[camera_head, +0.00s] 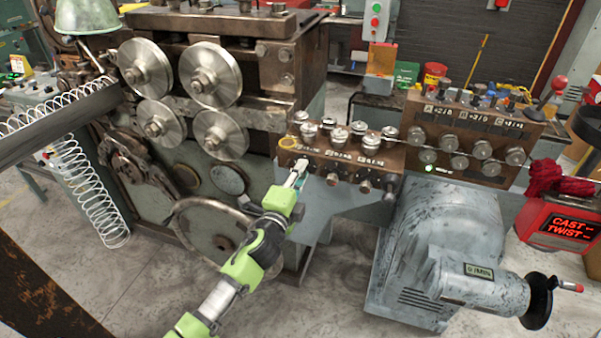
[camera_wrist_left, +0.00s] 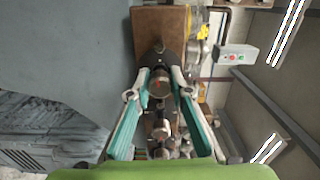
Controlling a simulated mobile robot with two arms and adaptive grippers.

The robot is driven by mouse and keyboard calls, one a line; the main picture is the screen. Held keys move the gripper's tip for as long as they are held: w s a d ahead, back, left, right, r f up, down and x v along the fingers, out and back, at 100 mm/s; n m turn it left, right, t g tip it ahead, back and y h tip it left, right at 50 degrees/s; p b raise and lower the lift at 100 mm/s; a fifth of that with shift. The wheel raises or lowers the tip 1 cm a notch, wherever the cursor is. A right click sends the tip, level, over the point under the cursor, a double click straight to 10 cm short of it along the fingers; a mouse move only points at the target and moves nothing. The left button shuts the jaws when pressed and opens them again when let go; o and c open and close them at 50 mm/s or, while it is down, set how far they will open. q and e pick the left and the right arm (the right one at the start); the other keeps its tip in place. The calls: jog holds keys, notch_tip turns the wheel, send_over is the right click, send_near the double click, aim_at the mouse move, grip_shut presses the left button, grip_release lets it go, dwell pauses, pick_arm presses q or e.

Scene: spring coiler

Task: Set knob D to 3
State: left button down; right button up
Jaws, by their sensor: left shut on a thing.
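My left gripper (camera_head: 298,172) is at the left end of a brown knob box (camera_head: 320,150) in the head view. In the left wrist view, its teal-sided fingers (camera_wrist_left: 160,78) are on either side of a round metal knob (camera_wrist_left: 159,88) and shut on it. In the head view this knob is mostly hidden by the gripper. More front knobs (camera_head: 332,179) stand in a row to its right, under small white labels (camera_head: 338,155). The labels are too small to read surely, so I cannot confirm the letter or setting. My right gripper is not in view.
A coiling machine with metal rollers (camera_head: 215,75) stands on the left. A second knob panel (camera_head: 470,135) and a grey motor (camera_head: 440,235) with a handwheel (camera_head: 537,300) are on the right. A red sign box (camera_head: 565,225) is at the far right.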

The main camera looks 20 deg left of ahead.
pick_arm(q)
jog(key=shift+m, duration=1.3)
jog(key=c, duration=2.1)
grip_release()
jog(key=s, duration=1.2)
jog(key=shift+a, duration=0.2)
